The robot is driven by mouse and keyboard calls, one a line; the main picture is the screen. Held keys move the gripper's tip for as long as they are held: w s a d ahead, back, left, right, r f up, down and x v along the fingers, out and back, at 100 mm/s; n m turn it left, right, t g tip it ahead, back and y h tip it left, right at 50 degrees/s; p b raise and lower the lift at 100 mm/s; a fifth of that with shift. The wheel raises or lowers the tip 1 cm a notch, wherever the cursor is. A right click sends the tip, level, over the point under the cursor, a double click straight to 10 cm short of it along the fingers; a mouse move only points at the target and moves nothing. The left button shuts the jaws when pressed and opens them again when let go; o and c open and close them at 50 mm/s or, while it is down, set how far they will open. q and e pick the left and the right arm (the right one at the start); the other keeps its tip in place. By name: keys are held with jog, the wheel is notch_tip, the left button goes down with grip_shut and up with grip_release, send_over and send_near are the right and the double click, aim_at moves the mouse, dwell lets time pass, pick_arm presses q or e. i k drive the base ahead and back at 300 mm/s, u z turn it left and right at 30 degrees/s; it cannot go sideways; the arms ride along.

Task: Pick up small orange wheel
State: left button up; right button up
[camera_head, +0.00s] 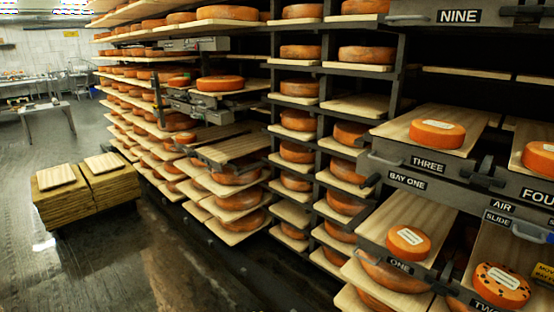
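A small orange wheel (409,243) with a white label lies flat on the pulled-out wooden board (418,211) marked ONE, at the lower right. A larger orange wheel (437,134), also labelled, lies on the board marked THREE above it. A dark-speckled orange wheel (501,287) lies on the board marked TWO to the right. Another labelled orange wheel (540,158) is cut off by the right edge, above the FOUR sign. Neither my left gripper nor my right gripper shows in the head view.
Tall racks (326,90) hold many orange wheels on wooden boards. Grey drawer fronts with protruding handles (386,160) stand out at the right. Stacked wooden boards (88,195) sit on the floor at the left, with a table (48,107) behind. The floor (130,265) at lower left is clear.

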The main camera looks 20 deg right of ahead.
aim_at(500, 285)
jog(key=z, duration=0.95)
jog(key=i, duration=0.85)
jog(key=z, duration=1.1)
jog(key=i, duration=0.25)
jog(key=z, duration=0.15)
